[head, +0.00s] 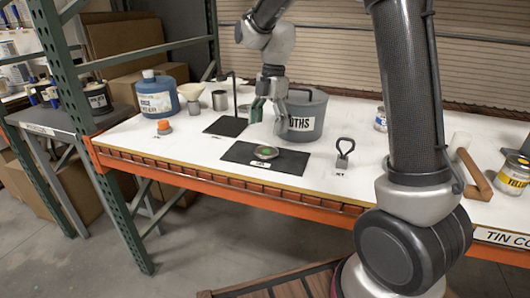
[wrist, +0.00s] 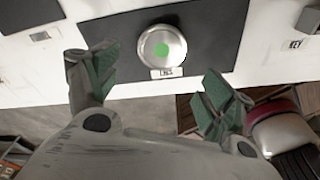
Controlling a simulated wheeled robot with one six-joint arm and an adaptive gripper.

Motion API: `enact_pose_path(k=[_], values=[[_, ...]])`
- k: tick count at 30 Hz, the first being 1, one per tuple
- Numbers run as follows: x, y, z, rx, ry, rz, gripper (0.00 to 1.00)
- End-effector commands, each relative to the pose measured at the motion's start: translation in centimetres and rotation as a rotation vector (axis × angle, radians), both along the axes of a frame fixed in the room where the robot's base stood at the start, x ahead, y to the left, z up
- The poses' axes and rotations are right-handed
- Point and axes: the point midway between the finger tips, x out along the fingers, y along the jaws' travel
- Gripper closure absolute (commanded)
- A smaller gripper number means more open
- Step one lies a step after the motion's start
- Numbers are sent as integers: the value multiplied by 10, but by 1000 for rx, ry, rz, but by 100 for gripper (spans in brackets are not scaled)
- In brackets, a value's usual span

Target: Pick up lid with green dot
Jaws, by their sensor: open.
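The lid with the green dot (head: 265,152) lies flat on a black mat (head: 236,154) near the table's front edge. In the wrist view the lid (wrist: 150,54) is a round silver disc with a green centre, ahead of and between my fingers. My gripper (head: 268,110) is open and empty, above and behind the lid in the head view, in front of the grey pot. In the wrist view both green-padded fingers of my gripper (wrist: 158,92) are spread wide. Nothing touches the lid except the mat and a small label (wrist: 166,73) at its edge.
A black stand (head: 228,122), a metal cup (head: 219,100) and a blue bottle (head: 158,92) are to the left. A small metal clip-like tool (head: 343,154) stands right of the mat. White table between them is clear.

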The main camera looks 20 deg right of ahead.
Motion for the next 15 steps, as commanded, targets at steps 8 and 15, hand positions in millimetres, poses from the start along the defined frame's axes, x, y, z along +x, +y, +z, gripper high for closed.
enact_pose_path(k=[8,15], values=[[-2,2,-22,4,-6,58,18],[-3,0,-58,3,-2,55,18]])
